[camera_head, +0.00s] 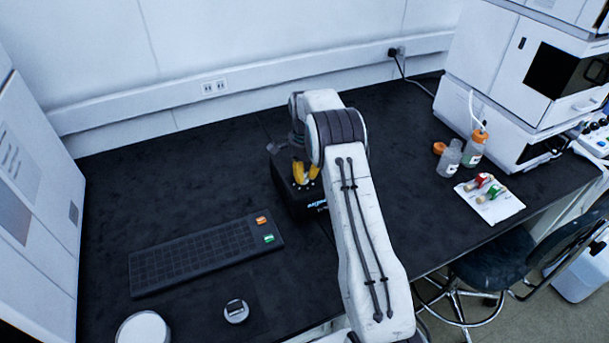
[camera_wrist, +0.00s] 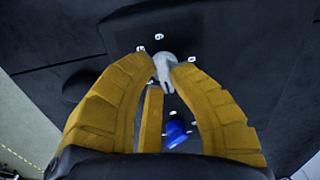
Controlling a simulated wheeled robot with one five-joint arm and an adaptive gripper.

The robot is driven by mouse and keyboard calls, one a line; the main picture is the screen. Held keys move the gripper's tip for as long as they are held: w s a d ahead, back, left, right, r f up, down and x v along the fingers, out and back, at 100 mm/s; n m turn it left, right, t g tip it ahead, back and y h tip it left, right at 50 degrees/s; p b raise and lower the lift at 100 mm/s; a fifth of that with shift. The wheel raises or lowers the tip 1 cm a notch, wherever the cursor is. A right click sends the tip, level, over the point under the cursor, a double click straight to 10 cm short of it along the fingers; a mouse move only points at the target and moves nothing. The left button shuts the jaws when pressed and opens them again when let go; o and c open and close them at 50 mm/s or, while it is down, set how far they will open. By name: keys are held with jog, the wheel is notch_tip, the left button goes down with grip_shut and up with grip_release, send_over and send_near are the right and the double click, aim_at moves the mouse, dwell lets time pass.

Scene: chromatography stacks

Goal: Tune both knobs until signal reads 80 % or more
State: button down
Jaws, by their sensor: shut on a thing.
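A black box-shaped device (camera_head: 318,205) stands on the dark bench in the middle of the head view, partly hidden by my arm. In the wrist view its dark top panel (camera_wrist: 110,35) carries a grey knob (camera_wrist: 163,66) with a pale pointer and white marks around it. A blue knob (camera_wrist: 176,134) is nearer the bottom of the view, between my fingers and apart from their tips. My gripper (camera_wrist: 159,76), with yellow fingers, is shut on the grey knob. In the head view my gripper (camera_head: 306,173) is over the device. I see no signal reading in either view.
A black perforated mat (camera_head: 190,258) with orange and green blocks lies front left. A round white item (camera_head: 143,329) and a small device (camera_head: 236,311) are near the front. Bottles (camera_head: 451,158) and a white sheet (camera_head: 489,200) with vials are at right, beside white instruments (camera_head: 530,70).

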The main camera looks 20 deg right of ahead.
aim_at(304, 175)
jog(key=shift+m, duration=0.5)
jog(key=c, duration=1.1)
grip_release()
notch_tip(304, 175, up, 12)
dwell(0.5)
